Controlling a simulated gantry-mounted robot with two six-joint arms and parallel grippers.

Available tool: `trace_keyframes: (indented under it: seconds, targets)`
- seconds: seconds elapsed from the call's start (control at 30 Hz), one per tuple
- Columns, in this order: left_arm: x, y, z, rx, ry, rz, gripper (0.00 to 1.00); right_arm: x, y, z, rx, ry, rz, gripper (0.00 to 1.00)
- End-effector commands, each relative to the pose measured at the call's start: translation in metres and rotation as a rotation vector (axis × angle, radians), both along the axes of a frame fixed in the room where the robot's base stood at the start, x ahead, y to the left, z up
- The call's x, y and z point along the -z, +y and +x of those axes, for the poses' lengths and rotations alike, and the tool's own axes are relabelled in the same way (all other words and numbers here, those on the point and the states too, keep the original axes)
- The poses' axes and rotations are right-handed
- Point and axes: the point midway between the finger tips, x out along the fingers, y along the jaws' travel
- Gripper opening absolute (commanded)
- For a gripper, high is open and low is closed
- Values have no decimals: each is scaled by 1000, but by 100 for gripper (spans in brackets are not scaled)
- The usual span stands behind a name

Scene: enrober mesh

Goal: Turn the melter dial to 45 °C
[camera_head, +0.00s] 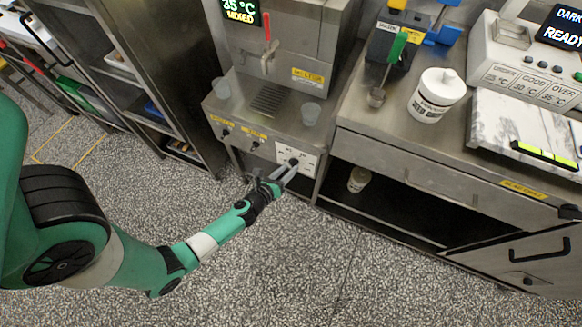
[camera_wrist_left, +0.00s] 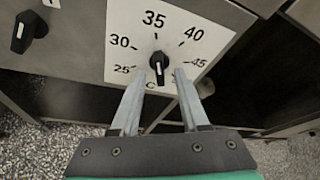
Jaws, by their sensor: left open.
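The melter dial (camera_wrist_left: 158,65) is a black knob on a white plate (camera_wrist_left: 190,18) marked 25, 30, 35, 40 and 45 °C. The knob stands roughly upright in the wrist view; which mark it points at is hard to tell. In the head view the plate (camera_head: 307,157) is on the front of the steel melter, low on the right. My left gripper (camera_head: 286,172) is in front of the dial. In the left wrist view its two fingers (camera_wrist_left: 158,76) are open, one on each side of the knob, with gaps showing. My right gripper is out of view.
The melter's display (camera_head: 240,11) reads 35 °C MIXED. Another black knob (camera_wrist_left: 27,32) sits left of the plate. An open shelf under the counter (camera_head: 400,205) lies to the right. The speckled floor in front is clear.

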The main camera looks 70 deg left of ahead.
Motion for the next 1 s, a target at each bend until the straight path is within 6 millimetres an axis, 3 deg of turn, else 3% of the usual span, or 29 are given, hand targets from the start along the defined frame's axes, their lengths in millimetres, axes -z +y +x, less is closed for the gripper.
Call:
trace_keyframes:
  seconds: [0.2, 0.43, 0.7, 1.0]
  targets:
    - [8, 11, 17, 1, 0, 1, 45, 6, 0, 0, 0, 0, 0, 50]
    - [8, 12, 17, 1, 0, 1, 45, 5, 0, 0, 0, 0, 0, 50]
    - [8, 11, 17, 1, 0, 1, 0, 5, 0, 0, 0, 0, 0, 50]
    - [7, 11, 17, 1, 7, 8, 0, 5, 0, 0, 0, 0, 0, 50]
